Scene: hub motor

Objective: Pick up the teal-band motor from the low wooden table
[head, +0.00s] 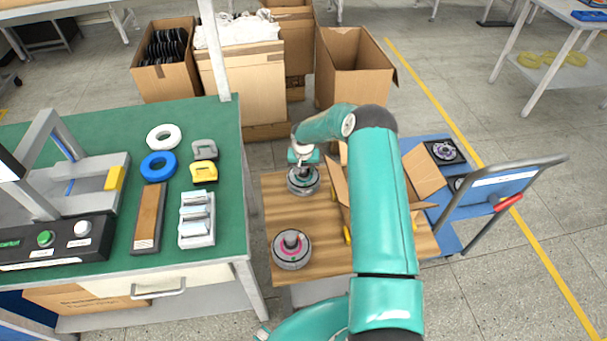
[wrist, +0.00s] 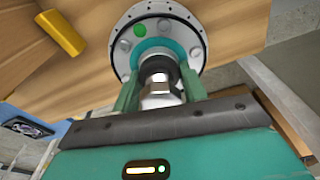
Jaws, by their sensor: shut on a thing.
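The teal-band motor (head: 303,181) is at the back left of the low wooden table (head: 338,247). In the wrist view the motor (wrist: 127,52) is a round grey metal hub with a rim of holes, a teal ring and a central shaft. My gripper (wrist: 160,88) is shut on the motor's shaft from above, one green finger on each side. I cannot tell whether the motor touches the table. In the head view my gripper (head: 303,158) is small and partly hidden by its own wrist. A second motor with a pink band (head: 291,249) stands on the table nearer the front.
An open cardboard box (head: 424,172) stands on the table's right part, partly behind my arm. A green workbench (head: 222,240) with rings and fixtures is close on the left. A blue cart (head: 452,212) is to the right. Large cartons (head: 352,65) stand behind.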

